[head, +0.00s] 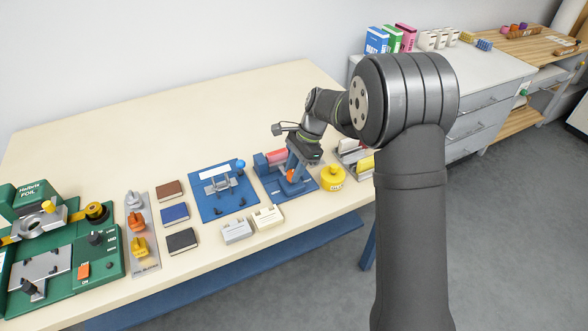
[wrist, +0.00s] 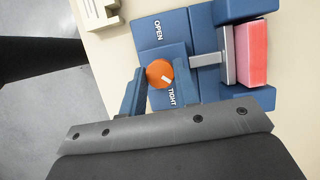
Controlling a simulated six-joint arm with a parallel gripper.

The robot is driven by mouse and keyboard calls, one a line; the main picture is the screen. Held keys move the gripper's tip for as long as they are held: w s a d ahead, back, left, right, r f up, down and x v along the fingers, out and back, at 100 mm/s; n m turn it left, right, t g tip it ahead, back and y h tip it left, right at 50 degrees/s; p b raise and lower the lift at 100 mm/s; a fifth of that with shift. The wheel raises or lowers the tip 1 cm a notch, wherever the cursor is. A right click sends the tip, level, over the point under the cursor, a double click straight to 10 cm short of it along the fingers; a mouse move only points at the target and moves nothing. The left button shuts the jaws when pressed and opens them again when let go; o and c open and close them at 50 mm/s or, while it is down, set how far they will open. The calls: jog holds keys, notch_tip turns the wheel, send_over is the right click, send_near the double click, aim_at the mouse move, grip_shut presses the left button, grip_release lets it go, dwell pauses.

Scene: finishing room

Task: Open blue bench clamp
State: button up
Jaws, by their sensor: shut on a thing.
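The blue bench clamp (head: 270,180) stands near the front edge of the table, with a red-pink block (head: 277,157) in its jaws. In the wrist view the clamp (wrist: 205,22) carries the words OPEN and TIGHT. Between them is a round orange knob (wrist: 159,72) whose white mark points to the lower right, on the TIGHT side. The block (wrist: 252,52) sits against a grey jaw plate (wrist: 227,55). My gripper (head: 292,176) is over the clamp, its blue fingers shut on the knob from both sides; they also show in the wrist view (wrist: 158,78).
A yellow round container (head: 332,178) stands close right of the clamp. A blue fixture board (head: 212,200) is to the left, with pale blocks (head: 267,217) in front. Small books, a grey tool strip and a green foil machine (head: 95,250) lie further left. The table's back is clear.

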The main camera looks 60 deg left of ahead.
jog(key=n+h, duration=0.1)
jog(key=n, duration=0.2)
jog(key=shift+a+n, duration=0.15)
jog(key=shift+n, duration=0.25)
jog(key=n+t+h, duration=0.1)
jog(key=n, duration=0.2)
jog(key=shift+a+h, duration=0.1)
jog(key=shift+h, duration=0.2)
jog(key=n+t, duration=0.1)
jog(key=n, duration=0.3)
jog(key=shift+s+h, duration=0.15)
jog(key=shift+h, duration=0.25)
jog(key=n+t, duration=0.1)
jog(key=n, duration=0.2)
jog(key=shift+s+a+n+h, duration=0.1)
jog(key=shift+n+h, duration=0.2)
jog(key=shift+n, duration=0.1)
jog(key=n+t, duration=0.1)
jog(key=n, duration=0.2)
jog(key=n+t, duration=0.1)
jog(key=n, duration=0.2)
jog(key=shift+s+t, duration=0.15)
jog(key=shift+t, duration=0.25)
jog(key=n+t, duration=0.1)
jog(key=n, duration=0.2)
jog(key=n+y, duration=0.1)
jog(key=n, duration=0.1)
jog(key=shift+s+n+t, duration=0.1)
jog(key=shift+n+t, duration=0.3)
